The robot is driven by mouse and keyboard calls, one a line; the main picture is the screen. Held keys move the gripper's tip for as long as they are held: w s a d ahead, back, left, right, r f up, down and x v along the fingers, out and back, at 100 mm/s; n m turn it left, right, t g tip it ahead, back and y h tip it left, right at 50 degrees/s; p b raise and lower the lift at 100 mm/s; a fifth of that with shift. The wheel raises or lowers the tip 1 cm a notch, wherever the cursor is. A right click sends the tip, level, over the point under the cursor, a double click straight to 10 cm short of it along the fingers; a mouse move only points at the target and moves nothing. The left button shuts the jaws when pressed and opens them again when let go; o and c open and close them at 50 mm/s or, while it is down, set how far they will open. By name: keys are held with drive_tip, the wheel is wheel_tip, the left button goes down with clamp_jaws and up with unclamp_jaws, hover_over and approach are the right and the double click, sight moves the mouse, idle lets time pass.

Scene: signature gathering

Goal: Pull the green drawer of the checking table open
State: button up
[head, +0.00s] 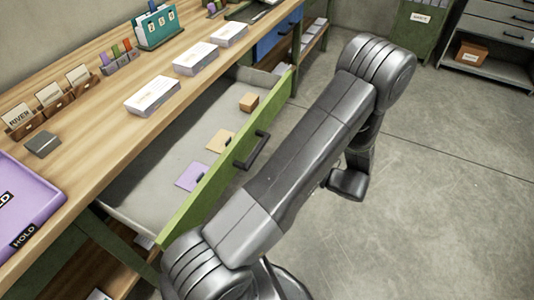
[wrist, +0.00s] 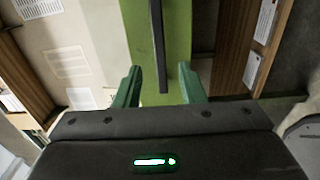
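The green drawer (head: 228,166) of the wooden-topped checking table (head: 85,100) stands pulled out, its pale interior showing. A purple card (head: 192,177), a tan card (head: 220,141) and a small brown box (head: 249,102) lie inside. Its black handle (head: 256,150) is on the outer face of the green front. In the wrist view the handle (wrist: 158,45) runs lengthwise between the two green fingers of my gripper (wrist: 160,78). The fingers are apart, with a gap on each side of the handle. In the head view the fingers cannot be made out.
Paper stacks (head: 152,95), card holders (head: 48,95) and a purple tray (head: 22,205) sit on the tabletop. A blue drawer (head: 278,35) is farther along. A green cabinet (head: 415,28) and grey shelf unit (head: 495,72) stand at the back. Floor (head: 440,190) to the right is clear.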

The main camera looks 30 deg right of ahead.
sight(257, 149)
drive_tip(key=v, duration=0.4)
drive_tip(key=shift+s+d, duration=0.3)
drive_tip(key=x, duration=1.4)
drive_tip(key=shift+b, duration=0.3)
